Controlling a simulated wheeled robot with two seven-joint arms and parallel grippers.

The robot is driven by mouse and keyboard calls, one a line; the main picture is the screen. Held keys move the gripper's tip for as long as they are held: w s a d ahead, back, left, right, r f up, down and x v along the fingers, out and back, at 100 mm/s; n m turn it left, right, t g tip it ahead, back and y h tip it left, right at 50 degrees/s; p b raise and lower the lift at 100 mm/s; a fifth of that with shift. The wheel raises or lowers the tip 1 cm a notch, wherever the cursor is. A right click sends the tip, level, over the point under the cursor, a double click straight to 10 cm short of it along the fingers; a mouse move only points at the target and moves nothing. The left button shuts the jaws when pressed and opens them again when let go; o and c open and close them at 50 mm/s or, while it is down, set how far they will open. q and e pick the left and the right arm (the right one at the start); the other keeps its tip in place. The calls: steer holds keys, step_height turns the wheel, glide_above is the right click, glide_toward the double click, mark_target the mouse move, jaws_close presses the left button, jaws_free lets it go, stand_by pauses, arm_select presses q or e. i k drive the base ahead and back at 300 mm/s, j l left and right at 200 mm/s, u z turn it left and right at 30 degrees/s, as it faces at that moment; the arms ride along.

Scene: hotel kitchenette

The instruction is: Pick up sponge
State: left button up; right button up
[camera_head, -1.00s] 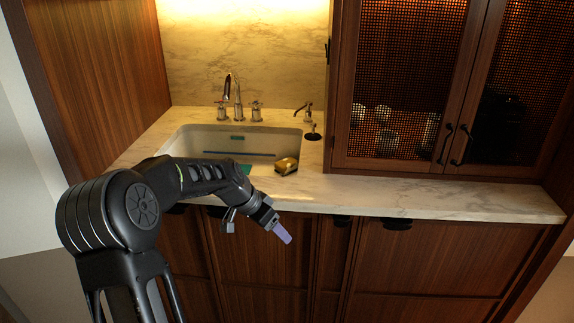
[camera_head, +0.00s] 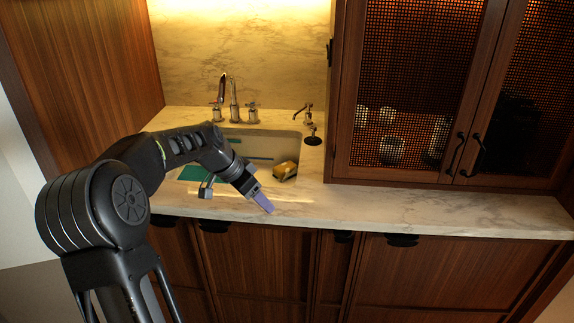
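A small yellow block with dark parts (camera_head: 285,171), which may be the sponge, sits tilted at the right side of the sink. My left gripper (camera_head: 264,203) reaches in from the left over the counter's front edge, lower and to the left of the block and apart from it. Its lavender tip appears as one narrow piece, so I cannot tell whether the fingers are open or shut. My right gripper is out of view.
The white sink (camera_head: 280,146) holds a green piece (camera_head: 190,173) and a thin blue strip (camera_head: 260,158), partly hidden by my arm. A faucet (camera_head: 234,100) stands behind. A mesh-door cabinet (camera_head: 420,90) rises at the right. The marble counter (camera_head: 400,207) is clear in front of it.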

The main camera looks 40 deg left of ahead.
mark_target(282, 172)
steer(key=i+j, duration=0.85)
steer(key=i, duration=0.2)
